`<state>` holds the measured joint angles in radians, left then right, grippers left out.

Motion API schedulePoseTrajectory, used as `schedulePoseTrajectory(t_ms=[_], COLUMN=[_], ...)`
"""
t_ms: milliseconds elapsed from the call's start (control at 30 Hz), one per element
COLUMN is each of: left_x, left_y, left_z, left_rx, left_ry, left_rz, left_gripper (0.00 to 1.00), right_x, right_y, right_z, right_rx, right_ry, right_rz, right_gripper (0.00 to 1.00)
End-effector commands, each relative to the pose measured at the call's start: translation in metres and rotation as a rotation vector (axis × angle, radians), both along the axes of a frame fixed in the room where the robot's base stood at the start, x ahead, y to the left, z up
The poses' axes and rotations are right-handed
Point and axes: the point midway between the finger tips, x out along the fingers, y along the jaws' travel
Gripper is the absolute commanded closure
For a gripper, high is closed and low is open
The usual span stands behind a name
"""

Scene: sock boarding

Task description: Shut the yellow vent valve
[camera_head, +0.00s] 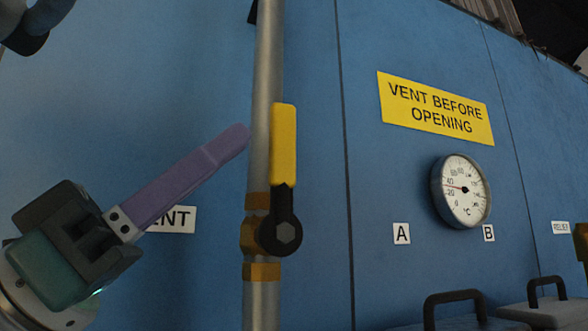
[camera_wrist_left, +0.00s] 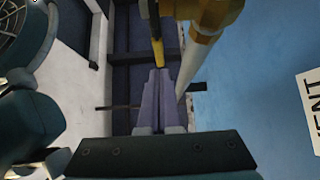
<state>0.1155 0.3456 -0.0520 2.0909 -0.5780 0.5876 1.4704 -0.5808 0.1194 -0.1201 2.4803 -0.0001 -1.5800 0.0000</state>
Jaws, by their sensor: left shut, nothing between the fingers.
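The vent valve has a yellow lever handle (camera_head: 284,145) that stands upright, in line with the vertical steel pipe (camera_head: 262,190). Its black hub with a hex bolt (camera_head: 287,233) sits at the lower end, on the brass valve body (camera_head: 251,235). My left gripper (camera_head: 240,135) has its purple fingers shut and empty, pointing up and right. Its tips appear at the pipe's left edge, across from the handle; I cannot tell whether they touch. In the left wrist view the shut fingers (camera_wrist_left: 158,74) point toward the yellow handle (camera_wrist_left: 158,52), beside the pipe (camera_wrist_left: 191,68). My right gripper is not in view.
A blue wall (camera_head: 400,250) stands behind the pipe. It bears a yellow "VENT BEFORE OPENING" sign (camera_head: 436,108), a round gauge (camera_head: 463,190) and labels A and B. A partly hidden label (camera_head: 180,219) is behind my left gripper. Black handles (camera_head: 455,296) stand at the lower right.

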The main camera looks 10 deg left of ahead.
Motion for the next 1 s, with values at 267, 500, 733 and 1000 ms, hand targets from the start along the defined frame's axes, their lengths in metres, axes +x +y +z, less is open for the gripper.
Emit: schedulePoseTrajectory(t_ms=[267, 500, 733, 1000], left_x=[0.007, 0.006, 0.007, 0.009], left_y=[-0.010, -0.010, -0.011, -0.013], left_z=[-0.001, -0.001, 0.005, 0.005], left_rx=[0.001, 0.001, 0.029, 0.065], left_ry=[0.000, 0.000, 0.021, 0.043], left_rz=[-0.001, -0.001, -0.001, 0.001], left_gripper=[1.00, 1.00, 1.00, 1.00], right_x=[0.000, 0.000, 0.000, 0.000], right_y=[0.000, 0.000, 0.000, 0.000], right_z=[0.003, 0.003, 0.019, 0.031], right_rx=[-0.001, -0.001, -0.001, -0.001], right_ry=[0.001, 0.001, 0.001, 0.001], right_rz=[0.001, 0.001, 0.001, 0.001], right_gripper=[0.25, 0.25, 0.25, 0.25])
